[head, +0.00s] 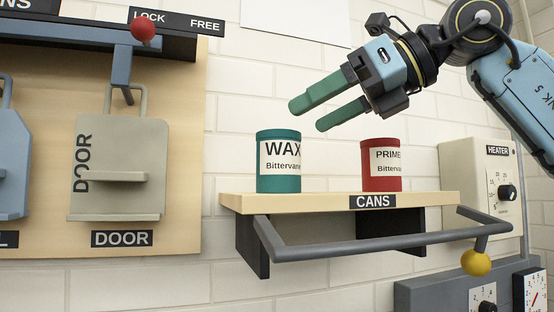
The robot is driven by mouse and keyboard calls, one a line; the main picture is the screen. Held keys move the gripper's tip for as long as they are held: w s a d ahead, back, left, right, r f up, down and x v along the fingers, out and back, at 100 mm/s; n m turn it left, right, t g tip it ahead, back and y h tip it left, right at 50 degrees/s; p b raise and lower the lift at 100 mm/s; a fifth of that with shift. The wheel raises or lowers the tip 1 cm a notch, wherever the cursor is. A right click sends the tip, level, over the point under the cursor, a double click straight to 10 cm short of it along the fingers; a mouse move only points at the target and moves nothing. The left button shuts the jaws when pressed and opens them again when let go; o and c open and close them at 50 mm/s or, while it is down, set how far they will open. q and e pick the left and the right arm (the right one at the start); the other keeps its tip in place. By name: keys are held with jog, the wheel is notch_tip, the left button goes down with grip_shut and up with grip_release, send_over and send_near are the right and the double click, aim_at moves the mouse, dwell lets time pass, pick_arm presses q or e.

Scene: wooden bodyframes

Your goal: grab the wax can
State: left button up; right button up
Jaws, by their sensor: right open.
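The wax can (279,180) is a teal cylinder with a white label reading WAX. It stands upright on the left part of the wooden shelf marked CANS (330,202). My right gripper (304,116) comes in from the upper right, with two green fingers pointing left and down. It is open and empty, above and slightly right of the wax can, apart from it in the picture. My left gripper is not in view.
A red can labelled PRIME (381,184) stands right of the wax can, with a gap between. A board with a DOOR plate (118,165) is at left; a heater box (480,185) is at right.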

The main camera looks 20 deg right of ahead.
aim_at(293, 132)
jog(key=x, duration=0.3)
jog(key=shift+w+a+f, duration=0.1)
jog(key=shift+w, duration=0.15)
jog(key=shift+p+x, duration=0.5)
jog(key=shift+x, duration=0.35)
jog(key=p+x, duration=0.1)
jog(key=x, duration=0.2)
jog(key=shift+w+f, duration=0.35)
jog(key=shift+w+a+f, duration=0.15)
jog(key=shift+w+a, duration=0.1)
jog(key=shift+s, duration=0.1)
jog(key=shift+c, duration=0.2)
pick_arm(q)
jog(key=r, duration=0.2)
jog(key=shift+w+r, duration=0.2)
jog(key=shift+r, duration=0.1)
pick_arm(e)
jog(key=c, duration=1.2)
jog(key=shift+c, duration=0.2)
